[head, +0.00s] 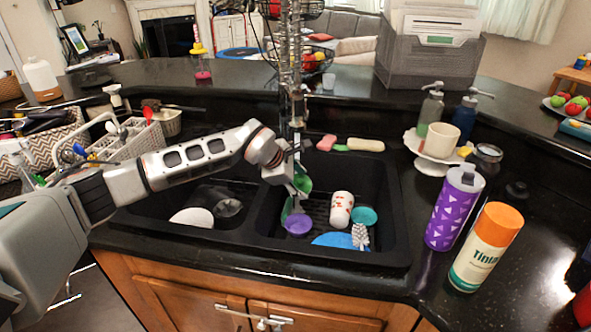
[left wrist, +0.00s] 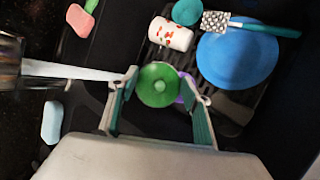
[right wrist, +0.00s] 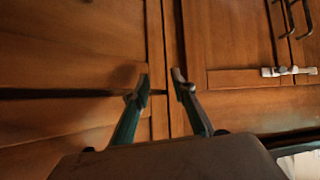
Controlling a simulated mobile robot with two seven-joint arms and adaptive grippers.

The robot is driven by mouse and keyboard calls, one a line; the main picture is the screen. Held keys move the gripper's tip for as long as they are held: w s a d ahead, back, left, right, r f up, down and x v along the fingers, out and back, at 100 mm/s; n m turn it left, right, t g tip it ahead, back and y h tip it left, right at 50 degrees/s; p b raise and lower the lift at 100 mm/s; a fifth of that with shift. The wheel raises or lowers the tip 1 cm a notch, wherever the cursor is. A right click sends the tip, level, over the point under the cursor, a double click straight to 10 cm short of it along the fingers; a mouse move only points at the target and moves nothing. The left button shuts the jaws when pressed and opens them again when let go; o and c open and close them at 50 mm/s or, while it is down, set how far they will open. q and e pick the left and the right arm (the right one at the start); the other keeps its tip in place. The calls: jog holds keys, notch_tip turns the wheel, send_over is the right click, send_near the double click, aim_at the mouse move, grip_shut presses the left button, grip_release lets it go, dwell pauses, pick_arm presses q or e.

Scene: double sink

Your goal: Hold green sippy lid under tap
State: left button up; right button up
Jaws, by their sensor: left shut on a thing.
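The green sippy lid (left wrist: 158,85) is round with a small central knob. My left gripper (left wrist: 160,90) is shut on it, one finger at each side; in the head view the lid (head: 304,183) and left gripper (head: 297,196) are over the right sink basin. The tap (left wrist: 10,62) is at the left of the left wrist view. A whitish stream (left wrist: 75,71) runs from it to the left finger's tip; whether it touches the lid is unclear. My right gripper (right wrist: 158,88) is open and empty before the wooden cabinet doors (right wrist: 75,50).
The right basin holds a purple cup (head: 298,224), patterned white cup (head: 341,209), teal cup (head: 364,216), brush (head: 360,236) and blue plate (head: 332,240). Soap and sponges (head: 364,145) lie behind it. A purple bottle (head: 453,210) and orange-capped can (head: 484,250) stand right.

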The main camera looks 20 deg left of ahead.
dwell(0.5)
pick_arm(q)
jog(key=shift+s+r, duration=0.1)
jog(key=shift+s+d+r+p, duration=0.25)
jog(key=shift+s+r+p, duration=0.5)
jog(key=shift+s+p, duration=0.05)
jog(key=shift+s+d+r+p, duration=0.3)
jog(key=shift+s+r+p, duration=0.1)
jog(key=shift+s+r, duration=0.35)
jog(key=shift+s+d+r, duration=0.2)
jog(key=shift+s+r, duration=0.2)
jog(key=shift+s, duration=0.35)
